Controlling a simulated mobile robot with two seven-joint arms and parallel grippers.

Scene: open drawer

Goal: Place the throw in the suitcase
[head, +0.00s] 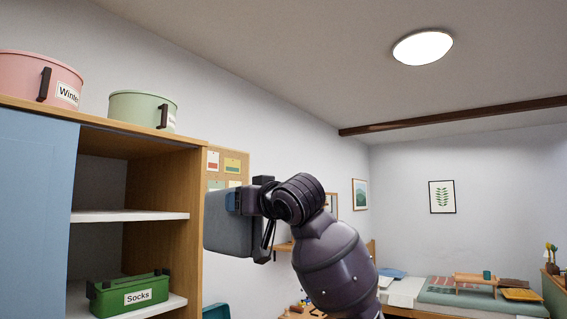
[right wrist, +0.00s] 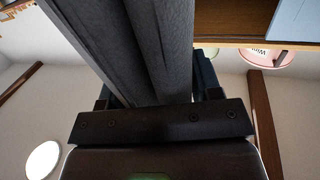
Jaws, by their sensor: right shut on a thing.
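My right gripper (head: 248,205) is raised in the middle of the head view, in front of the wall and to the right of the wardrobe. It is shut on the throw (head: 228,232), a grey-blue folded cloth that hangs in the air to its left. In the right wrist view the throw (right wrist: 165,45) shows as dark grey folds between the jaws (right wrist: 155,105). A teal edge (head: 215,311) shows at the bottom of the head view; I cannot tell whether it belongs to the suitcase. No suitcase is clearly visible. My left gripper is not in view.
An open wardrobe (head: 160,190) stands at left, with a green Socks box (head: 128,296) on a shelf. A pink bin (head: 25,75) and a pale green bin (head: 135,108) stand on top. A bed (head: 405,290) and a low tray table (head: 476,279) are at the back right.

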